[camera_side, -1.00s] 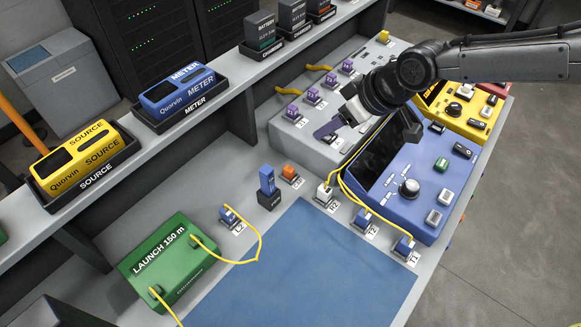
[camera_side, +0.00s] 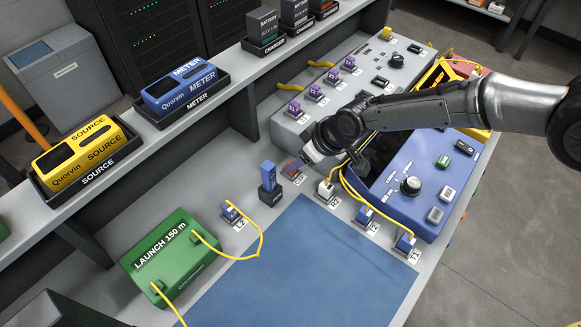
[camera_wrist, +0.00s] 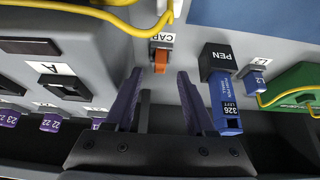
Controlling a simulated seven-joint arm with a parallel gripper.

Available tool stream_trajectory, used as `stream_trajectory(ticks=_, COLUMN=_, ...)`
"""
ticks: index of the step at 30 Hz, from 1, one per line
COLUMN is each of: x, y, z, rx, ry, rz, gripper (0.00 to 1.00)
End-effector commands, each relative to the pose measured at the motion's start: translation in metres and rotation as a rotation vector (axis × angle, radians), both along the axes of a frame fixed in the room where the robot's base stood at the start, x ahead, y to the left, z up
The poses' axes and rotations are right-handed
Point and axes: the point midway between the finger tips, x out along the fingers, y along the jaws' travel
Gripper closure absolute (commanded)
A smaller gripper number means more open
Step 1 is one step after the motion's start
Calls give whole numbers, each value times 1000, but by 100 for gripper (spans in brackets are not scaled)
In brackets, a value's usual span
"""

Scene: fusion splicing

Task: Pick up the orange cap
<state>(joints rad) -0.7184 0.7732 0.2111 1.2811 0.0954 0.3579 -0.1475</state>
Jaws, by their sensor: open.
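The orange cap (camera_wrist: 160,60) sits in a small grey holder labelled CAP (camera_wrist: 162,40) in the wrist view. In the side view the cap (camera_side: 289,168) is partly covered by my gripper fingers. My gripper (camera_wrist: 158,85) is open, with its two dark purple fingers spread and nothing between them. In the wrist view the cap lies just past the fingertips, roughly in line with the gap. In the side view my gripper (camera_side: 296,165) is close to the cap holder; I cannot tell the exact height between them.
A blue pen (camera_wrist: 225,105) stands close beside the right finger in the wrist view. A yellow cable (camera_wrist: 105,15) runs near the cap. The blue device (camera_side: 420,200) lies under my arm, the green launch box (camera_side: 170,260) at front left. The blue mat (camera_side: 305,265) is clear.

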Motion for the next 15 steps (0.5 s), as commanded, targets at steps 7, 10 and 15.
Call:
stream_trajectory(ticks=7, x=11, y=12, z=-27, rx=0, ry=0, rz=0, gripper=45)
stream_trajectory(ticks=10, x=12, y=13, z=-31, rx=0, ry=0, rz=0, gripper=45)
stream_trajectory(ticks=15, x=13, y=13, z=-31, rx=1, ry=-1, rz=0, gripper=45)
